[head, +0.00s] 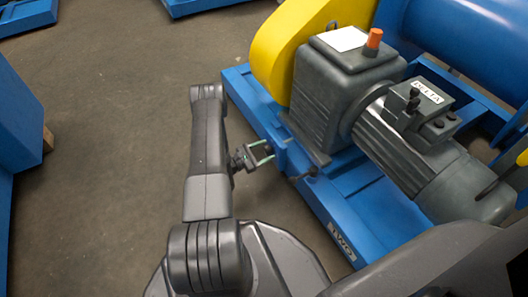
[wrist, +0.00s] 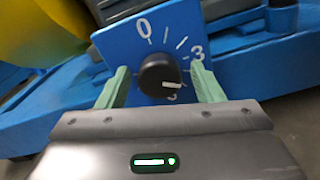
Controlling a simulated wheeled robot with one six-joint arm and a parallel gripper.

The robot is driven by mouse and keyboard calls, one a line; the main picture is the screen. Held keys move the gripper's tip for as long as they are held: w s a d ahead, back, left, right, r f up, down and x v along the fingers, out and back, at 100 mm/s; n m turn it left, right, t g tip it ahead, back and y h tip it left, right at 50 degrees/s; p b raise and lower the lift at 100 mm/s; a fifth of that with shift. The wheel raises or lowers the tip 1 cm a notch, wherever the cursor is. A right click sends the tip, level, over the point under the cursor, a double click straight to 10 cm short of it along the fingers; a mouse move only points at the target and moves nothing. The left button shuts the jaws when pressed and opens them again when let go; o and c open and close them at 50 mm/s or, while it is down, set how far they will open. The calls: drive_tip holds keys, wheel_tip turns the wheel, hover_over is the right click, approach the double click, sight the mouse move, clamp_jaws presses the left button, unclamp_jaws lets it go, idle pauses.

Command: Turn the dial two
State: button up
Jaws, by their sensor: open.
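The dial (wrist: 158,72) is a round black knob on a square blue plate (wrist: 112,43) in the wrist view. The plate carries a white 0 at the top, tick marks, a 3 at the right and a partly hidden figure below the knob. The knob's white pointer aims right and a little down, past the 3. My gripper (wrist: 161,79) is open, with one green finger on each side of the knob and visible gaps between.
The blue frame (head: 345,215) bears a TWO label (head: 341,239). On it stand a grey gearbox (head: 325,100) with an orange cap, a motor (head: 405,150) labelled DELTA and a yellow guard (head: 275,50). Floor to the left is clear up to another blue structure (head: 18,130).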

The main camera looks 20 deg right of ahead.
drive_tip(key=c, duration=1)
drive_tip(key=shift+o, duration=0.2)
drive_tip(key=shift+n, duration=0.3)
drive_tip(key=shift+n, duration=2.6)
drive_tip(key=o, duration=1)
drive_tip(key=shift+c, duration=0.2)
